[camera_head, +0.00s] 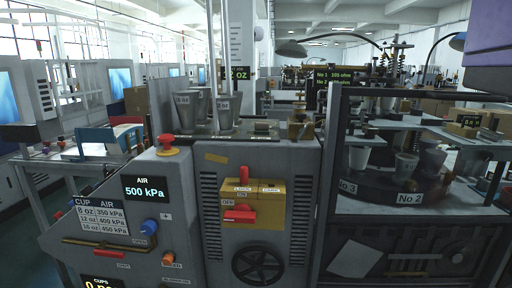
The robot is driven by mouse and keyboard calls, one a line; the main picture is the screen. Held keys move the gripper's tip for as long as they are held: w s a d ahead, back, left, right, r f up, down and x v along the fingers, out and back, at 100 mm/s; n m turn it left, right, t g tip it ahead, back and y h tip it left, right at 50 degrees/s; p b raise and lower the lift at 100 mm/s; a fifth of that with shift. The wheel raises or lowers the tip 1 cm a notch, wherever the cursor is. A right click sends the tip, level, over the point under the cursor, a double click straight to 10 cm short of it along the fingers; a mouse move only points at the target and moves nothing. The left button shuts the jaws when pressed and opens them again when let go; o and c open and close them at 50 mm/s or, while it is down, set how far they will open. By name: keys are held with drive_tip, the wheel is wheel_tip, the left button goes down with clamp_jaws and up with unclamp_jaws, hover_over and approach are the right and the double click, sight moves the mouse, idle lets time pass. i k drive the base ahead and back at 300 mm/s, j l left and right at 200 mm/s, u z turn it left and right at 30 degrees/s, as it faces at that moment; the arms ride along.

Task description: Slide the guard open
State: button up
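What looks like the guard is a dark-framed enclosure (333,150) at the right, around the forming stations. Its upright post stands right of the grey cabinet, and its right side runs to the picture edge. I cannot tell whether a clear panel fills the frame or how far it is open. Inside it, pale cups (405,165) stand on a round dark table with labels No 2 (409,198) and No 3 (347,187). My gripper is not in view.
A grey cabinet (212,220) stands in the middle with a yellow switch box (262,202), red levers and a black handwheel (257,265). A control panel (146,188) reading 500 kPa is at left, with a red button (167,141) on top. Metal cups (224,108) stand on the cabinet.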

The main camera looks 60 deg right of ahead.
sight(346, 91)
drive_tip(key=z, duration=1.75)
